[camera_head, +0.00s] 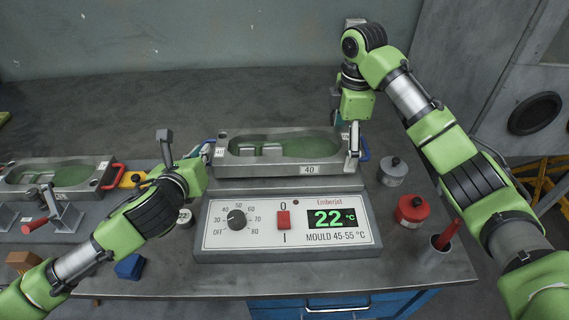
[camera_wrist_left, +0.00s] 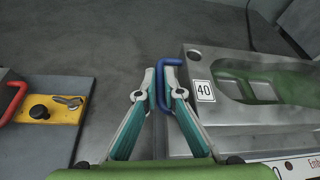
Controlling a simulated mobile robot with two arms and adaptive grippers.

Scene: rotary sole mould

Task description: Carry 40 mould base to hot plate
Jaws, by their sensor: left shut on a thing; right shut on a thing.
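The 40 mould base (camera_head: 308,169) is a grey metal block with a green sole-shaped cavity and a "40" label. It appears level over the hot plate (camera_head: 288,224), behind its control panel; I cannot tell whether it touches the plate. My left gripper (camera_head: 206,152) is shut on the blue handle at the base's left end; the left wrist view shows the fingers (camera_wrist_left: 168,78) on either side of the handle (camera_wrist_left: 160,88). My right gripper (camera_head: 354,158) is at the right end, shut by the blue handle (camera_head: 364,146); its fingers partly hide the contact.
A second mould (camera_head: 55,178) with red handles lies at the left beside a toggle clamp (camera_head: 60,212). A grey pot (camera_head: 392,171), a red pot (camera_head: 411,210) and a cup (camera_head: 434,250) stand at the right. The bench behind the mould base is clear. The panel display reads 22 °C.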

